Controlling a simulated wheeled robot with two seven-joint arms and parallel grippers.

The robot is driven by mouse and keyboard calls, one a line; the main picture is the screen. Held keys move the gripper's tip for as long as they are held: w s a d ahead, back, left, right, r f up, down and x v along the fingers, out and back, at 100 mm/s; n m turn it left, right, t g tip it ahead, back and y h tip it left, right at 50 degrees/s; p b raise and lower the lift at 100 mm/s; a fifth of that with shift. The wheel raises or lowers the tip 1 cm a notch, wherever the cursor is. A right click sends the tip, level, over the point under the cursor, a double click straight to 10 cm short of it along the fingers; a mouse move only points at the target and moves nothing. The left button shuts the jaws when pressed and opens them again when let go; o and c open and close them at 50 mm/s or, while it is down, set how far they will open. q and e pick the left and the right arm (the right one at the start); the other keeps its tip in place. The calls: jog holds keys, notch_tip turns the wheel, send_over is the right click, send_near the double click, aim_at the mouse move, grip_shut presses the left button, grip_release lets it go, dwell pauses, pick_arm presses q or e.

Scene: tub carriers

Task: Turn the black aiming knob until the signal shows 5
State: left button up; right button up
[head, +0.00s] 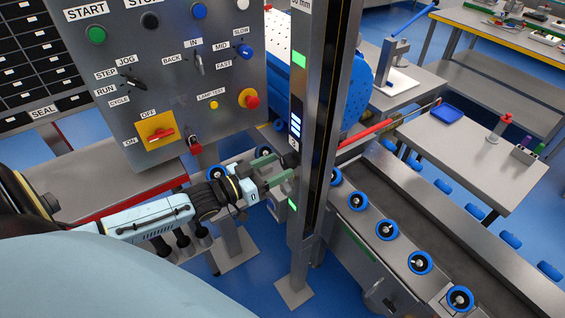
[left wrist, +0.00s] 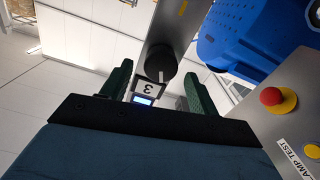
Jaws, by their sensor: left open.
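The black aiming knob (head: 290,160) sits on the side of a grey post (head: 309,200). In the left wrist view the round knob (left wrist: 160,62) shows a pale pointer line. My left gripper (head: 279,167) is open, its green fingers pointing at the knob. In the wrist view the knob lies between the fingertips (left wrist: 157,70) with gaps on both sides; I cannot tell whether they reach around it. A signal display (head: 295,120) on the post shows several lit bars, too small to count surely. A plate below it reads 3. My right gripper is not in view.
A grey control panel (head: 170,95) with buttons, switches and a red emergency knob (head: 249,98) stands left of the post. A roller conveyor (head: 420,230) with blue wheels runs on the right. A blue motor housing (left wrist: 235,35) is close by the knob.

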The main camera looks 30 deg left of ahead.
pick_arm(q)
jog(key=shift+x, duration=1.25)
jog(key=c, duration=1)
jog(key=shift+o, duration=0.2)
jog(key=m+p, duration=0.1)
jog(key=m, duration=0.3)
jog(key=shift+m, duration=2.6)
